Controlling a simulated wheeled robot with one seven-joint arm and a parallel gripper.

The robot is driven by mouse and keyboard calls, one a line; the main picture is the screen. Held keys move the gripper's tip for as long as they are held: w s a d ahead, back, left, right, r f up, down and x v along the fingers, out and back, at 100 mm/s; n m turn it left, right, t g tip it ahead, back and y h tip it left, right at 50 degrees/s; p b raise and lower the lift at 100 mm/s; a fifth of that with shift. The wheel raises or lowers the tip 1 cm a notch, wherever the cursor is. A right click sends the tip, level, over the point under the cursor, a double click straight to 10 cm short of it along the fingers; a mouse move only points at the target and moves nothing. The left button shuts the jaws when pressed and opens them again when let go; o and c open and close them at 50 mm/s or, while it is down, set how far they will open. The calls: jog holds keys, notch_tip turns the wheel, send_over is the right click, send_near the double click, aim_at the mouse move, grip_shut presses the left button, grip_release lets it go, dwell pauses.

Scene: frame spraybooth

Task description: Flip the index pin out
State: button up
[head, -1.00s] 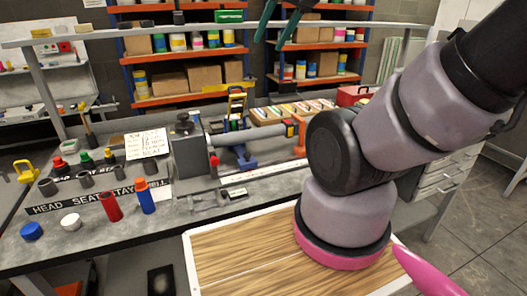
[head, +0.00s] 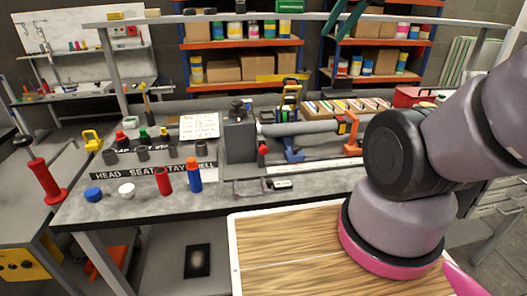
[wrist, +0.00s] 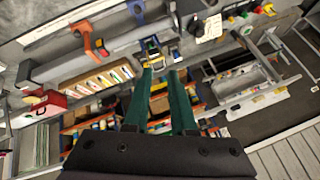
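The fixture on the bench has a dark grey upright block (head: 240,143) with a black knob on top. A grey tube (head: 300,128) runs right from it. A small red-knobbed part (head: 262,150) stands at the block's right front side; I cannot tell for sure whether this is the index pin. In the wrist view the tube (wrist: 115,48) crosses at upper left, and the block's end is dark and unclear. My gripper (wrist: 161,74) has two green fingers with a gap between them, open and empty. In the head view only green finger parts (head: 348,16) show at the top.
A blue stand (head: 292,150) and an orange stand (head: 352,138) sit along the tube. Red and blue cylinders, caps and collars lie near a label strip (head: 150,175) on the bench front. A red handled tool (head: 44,180) stands at left. Shelves fill the back.

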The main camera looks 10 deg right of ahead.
jog(key=shift+w+a, duration=0.1)
jog(key=shift+w, duration=0.1)
grip_shut()
jog(key=w+a+f+n+g+h, duration=0.2)
jog(key=w+a+f+n+g, duration=0.6)
jog(key=w+a+f, duration=0.7)
notch_tip(320, 180, down, 3)
jog(key=shift+w+a+f+n+g+h, duration=0.2)
jog(key=shift+w+n+g+h, duration=0.15)
jog(key=shift+w, duration=0.45)
send_near(263, 149)
jog(key=w+a+f, duration=0.1)
jog(key=w+f, duration=0.3)
jog(key=shift+s+d+f, duration=0.25)
jog(key=shift+s+f, duration=0.45)
jog(key=shift+s+d+f, duration=0.25)
jog(key=shift+s+f, duration=0.4)
jog(key=shift+f, duration=0.1)
